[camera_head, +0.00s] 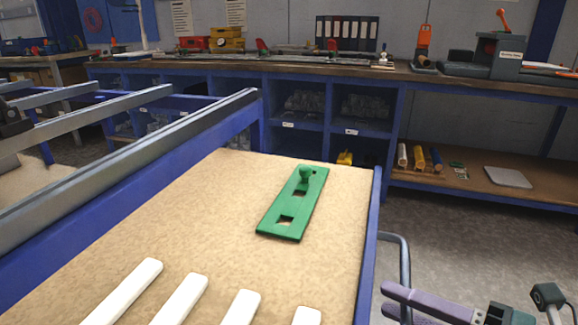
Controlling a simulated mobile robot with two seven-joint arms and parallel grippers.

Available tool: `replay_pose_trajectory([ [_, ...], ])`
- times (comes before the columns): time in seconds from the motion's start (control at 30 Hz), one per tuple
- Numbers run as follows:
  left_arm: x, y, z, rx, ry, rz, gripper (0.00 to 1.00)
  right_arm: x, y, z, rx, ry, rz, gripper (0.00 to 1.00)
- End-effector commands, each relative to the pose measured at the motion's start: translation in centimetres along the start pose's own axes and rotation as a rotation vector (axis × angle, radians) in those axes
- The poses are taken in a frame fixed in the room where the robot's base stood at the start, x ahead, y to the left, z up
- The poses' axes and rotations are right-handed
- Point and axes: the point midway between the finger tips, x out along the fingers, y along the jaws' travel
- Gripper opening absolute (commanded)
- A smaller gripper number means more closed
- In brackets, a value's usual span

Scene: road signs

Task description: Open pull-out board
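The pull-out board (340,250) is a tan, speckled surface in a blue frame, seen at the centre and running toward the bottom edge. A grey-blue bar handle (404,268) curves out from the board's right side. My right gripper (388,299) is at the bottom right, just below and beside the handle and apart from it. Its two pale purple fingers point left with a gap between their tips, and nothing shows between them. Part of it is cut off by the lower edge. My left gripper is not in view.
A green plate (295,205) with a knob and cut-outs lies on the board. Several white strips (180,300) lie at its near end. A long blue and grey rail (130,160) runs along the left. A workbench with shelves (330,75) stands behind. Grey floor (480,235) is clear at right.

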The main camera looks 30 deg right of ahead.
Motion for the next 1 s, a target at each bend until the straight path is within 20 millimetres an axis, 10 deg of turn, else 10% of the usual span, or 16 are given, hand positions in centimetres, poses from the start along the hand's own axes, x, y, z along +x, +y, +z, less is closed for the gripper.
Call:
replay_pose_trajectory([
  [0.43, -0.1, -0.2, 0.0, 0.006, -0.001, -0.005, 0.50, -0.7, -0.1, 0.0, 0.000, -0.001, -0.003, 0.47],
  [1.0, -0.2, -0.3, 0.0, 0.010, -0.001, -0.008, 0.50, -9.7, -0.1, 0.0, 0.000, -0.001, -0.002, 0.47],
])
